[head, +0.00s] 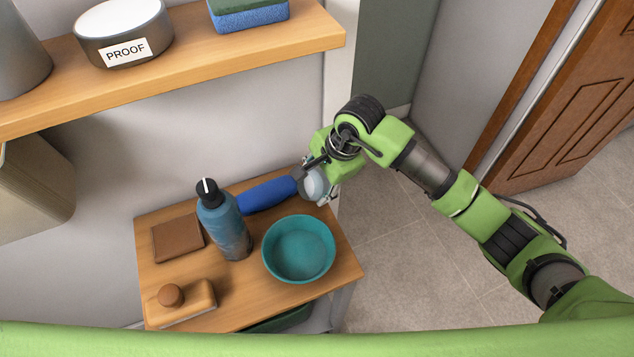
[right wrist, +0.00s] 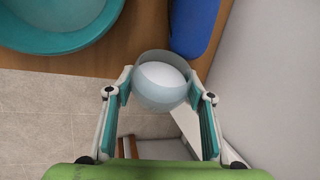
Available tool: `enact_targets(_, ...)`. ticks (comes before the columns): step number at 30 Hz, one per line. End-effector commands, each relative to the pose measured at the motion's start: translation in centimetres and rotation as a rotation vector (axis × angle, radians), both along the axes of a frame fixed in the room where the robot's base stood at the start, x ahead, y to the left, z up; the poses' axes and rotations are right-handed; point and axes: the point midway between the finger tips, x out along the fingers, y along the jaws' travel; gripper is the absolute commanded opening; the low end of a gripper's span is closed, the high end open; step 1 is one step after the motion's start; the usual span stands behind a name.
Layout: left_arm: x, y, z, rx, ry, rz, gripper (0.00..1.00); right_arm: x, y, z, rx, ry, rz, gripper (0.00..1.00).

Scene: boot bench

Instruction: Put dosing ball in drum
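The dosing ball (head: 315,183) is a clear sphere with a white part inside, at the back right corner of the small wooden table. My right gripper (head: 318,180) is around it. In the right wrist view the ball (right wrist: 161,82) sits between the two fingertips (right wrist: 161,92), which appear to touch it on both sides. Whether the ball also touches the table is hard to tell. I cannot identify a drum in these frames. My left gripper is not in view.
The wooden table (head: 255,318) holds a teal bowl (head: 298,250), a blue bottle (head: 225,228), a blue roll (head: 268,194), a brown wallet-like pad (head: 178,239) and a brush (head: 181,303). A shelf (head: 235,52) above holds a tin labelled PROOF (head: 122,35) and a sponge (head: 248,14).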

Motion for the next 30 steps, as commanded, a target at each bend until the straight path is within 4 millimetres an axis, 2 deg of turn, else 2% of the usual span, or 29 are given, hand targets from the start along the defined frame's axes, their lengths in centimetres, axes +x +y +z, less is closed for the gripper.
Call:
enact_targets(2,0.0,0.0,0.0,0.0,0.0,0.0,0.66,0.0,0.0,0.0,0.0,0.0,0.0,0.29)
enact_targets(14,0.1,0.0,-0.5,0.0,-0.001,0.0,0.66,0.1,0.0,0.8,0.001,-0.003,0.0,0.29)
enact_targets(19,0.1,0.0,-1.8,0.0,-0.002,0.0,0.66,0.2,0.0,3.0,0.0,-0.007,0.001,0.29)
enact_targets(28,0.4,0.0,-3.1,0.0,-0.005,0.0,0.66,-3.8,-3.4,9.1,-0.001,-0.008,0.001,0.29)
enact_targets(30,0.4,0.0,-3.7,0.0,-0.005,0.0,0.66,-5.0,-4.4,9.5,-0.001,-0.004,0.0,0.29)
